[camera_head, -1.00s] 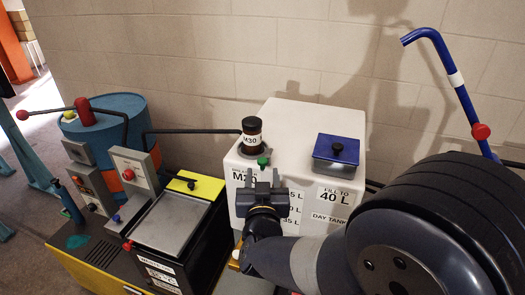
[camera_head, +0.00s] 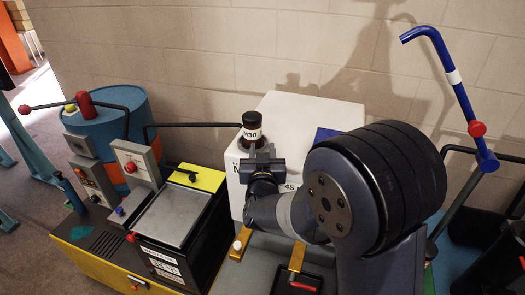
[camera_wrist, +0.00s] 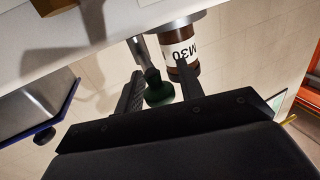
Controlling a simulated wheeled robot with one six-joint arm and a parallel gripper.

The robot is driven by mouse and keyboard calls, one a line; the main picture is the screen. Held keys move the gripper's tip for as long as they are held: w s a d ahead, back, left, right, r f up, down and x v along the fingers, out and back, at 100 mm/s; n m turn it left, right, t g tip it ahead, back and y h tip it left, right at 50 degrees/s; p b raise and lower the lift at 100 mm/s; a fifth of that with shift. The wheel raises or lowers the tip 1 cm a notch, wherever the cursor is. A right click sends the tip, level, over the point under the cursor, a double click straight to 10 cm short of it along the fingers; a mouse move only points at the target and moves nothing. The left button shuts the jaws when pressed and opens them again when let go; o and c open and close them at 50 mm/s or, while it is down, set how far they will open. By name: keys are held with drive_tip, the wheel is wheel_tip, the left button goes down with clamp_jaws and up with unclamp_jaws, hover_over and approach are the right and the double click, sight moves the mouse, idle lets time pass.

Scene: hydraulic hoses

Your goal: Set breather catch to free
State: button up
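The breather (camera_head: 252,130) is a dark-capped brown cylinder with a white M30 label, upright on the white tank. It shows upside down in the wrist view (camera_wrist: 178,48). A green knob (camera_wrist: 158,90) on a short grey stem, likely the breather catch, is beside it in the wrist view. My gripper (camera_head: 262,152) is in front of the breather in the head view and hides the knob there. In the wrist view my gripper (camera_wrist: 159,72) is open, one finger on each side of the knob, with gaps visible. Whether either finger touches it I cannot tell.
The white tank (camera_head: 310,115) carries a blue-rimmed lid (camera_head: 325,134), partly hidden by my arm. Left are a silver-lidded black box (camera_head: 172,217) and a blue drum (camera_head: 120,105). A blue bent pipe (camera_head: 450,75) stands right. A black hose (camera_head: 195,125) runs behind the breather.

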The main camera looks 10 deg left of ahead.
drive_tip(key=c, duration=0.7)
drive_tip(key=shift+w+a+m+h, duration=0.1)
drive_tip(key=shift+a+m+h, duration=0.1)
drive_tip(key=shift+m+h, duration=0.6)
drive_tip(key=shift+a+m+h, duration=0.15)
drive_tip(key=shift+m+h, duration=0.25)
drive_tip(key=shift+h, duration=0.7)
drive_tip(key=o, duration=1)
drive_tip(key=shift+c, duration=0.2)
drive_tip(key=s+b, duration=0.2)
drive_tip(key=s, duration=0.8)
drive_tip(key=shift+s+b, duration=0.3)
drive_tip(key=shift+s, duration=0.1)
